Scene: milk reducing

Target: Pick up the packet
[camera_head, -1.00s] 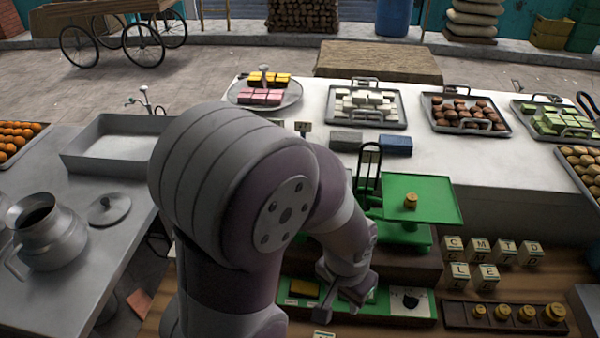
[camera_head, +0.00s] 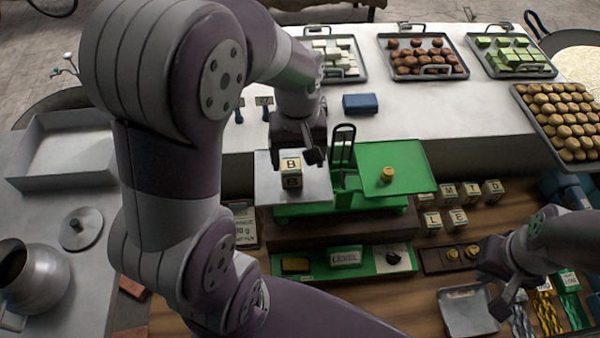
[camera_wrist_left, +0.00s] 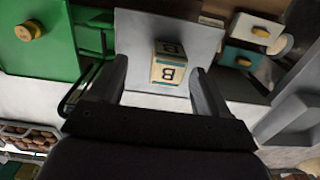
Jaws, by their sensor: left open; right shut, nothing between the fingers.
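A blue, packet-like block (camera_head: 360,103) lies on the white counter behind the green balance. A block marked B (camera_head: 291,172) stands on the balance's silver left pan (camera_head: 315,180). My left gripper (camera_head: 299,150) is open above that pan, close over the B block. In the left wrist view the B block (camera_wrist_left: 168,74) shows between and beyond the open fingers (camera_wrist_left: 158,66), and nothing is gripped. My right gripper (camera_head: 505,290) is shut and empty at the lower right, by a small metal tray (camera_head: 455,325).
The balance's green right pan (camera_head: 400,160) holds a brass weight (camera_head: 388,174). Several letter blocks (camera_head: 470,190) stand to its right. Trays of sweets (camera_head: 420,75) line the counter's back. Coloured twisted items (camera_head: 548,312) lie near my right gripper.

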